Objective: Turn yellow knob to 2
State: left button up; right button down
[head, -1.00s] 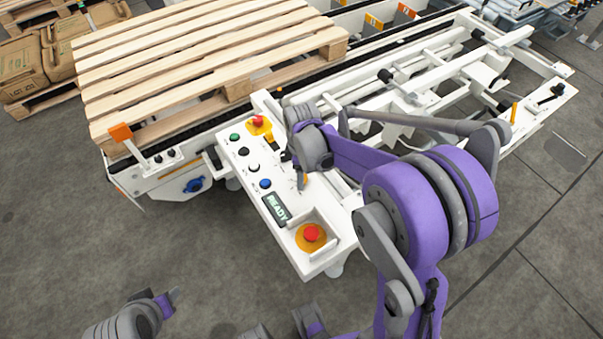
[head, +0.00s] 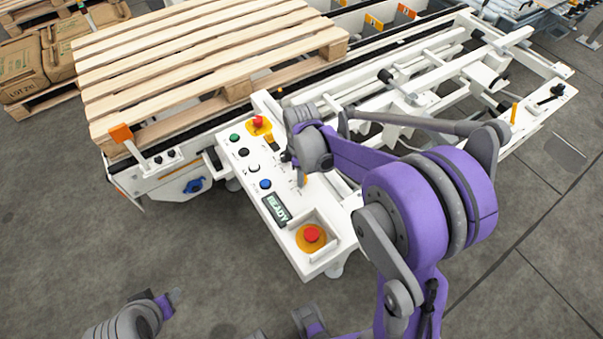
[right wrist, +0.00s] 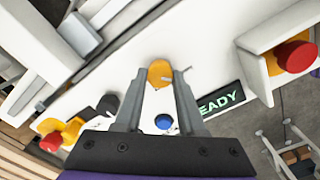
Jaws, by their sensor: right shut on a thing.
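The yellow knob (right wrist: 160,73) sits on the white control panel (head: 238,168), close to the READY display. My right gripper (right wrist: 163,72) is shut on the knob, with one finger at each side of it in the right wrist view. In the head view only a small orange-yellow bit of the knob (head: 305,180) shows beside my right wrist. The knob's scale marks and the number it points to cannot be read. My left gripper (head: 173,298) is low at the left of the head view, away from the panel; its finger opening is unclear.
The panel also bears a blue button (head: 265,183), a black knob (head: 243,152), a green button (head: 234,137), a READY display (head: 276,207) and red emergency buttons (head: 312,234) (head: 258,121). A wooden pallet (head: 200,60) lies on the conveyor behind. Open floor is at the left.

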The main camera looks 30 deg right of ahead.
jog(key=m+b, duration=0.1)
jog(key=m, duration=0.7)
jog(key=shift+d+b, duration=0.1)
jog(key=shift+b, duration=0.2)
jog(key=m, duration=0.5)
jog(key=shift+b, duration=0.35)
jog(key=m, duration=0.4)
jog(key=shift+m, duration=0.3)
jog(key=shift+d, duration=0.1)
jog(key=c, duration=0.5)
grip_release()
jog(key=shift+r, duration=0.15)
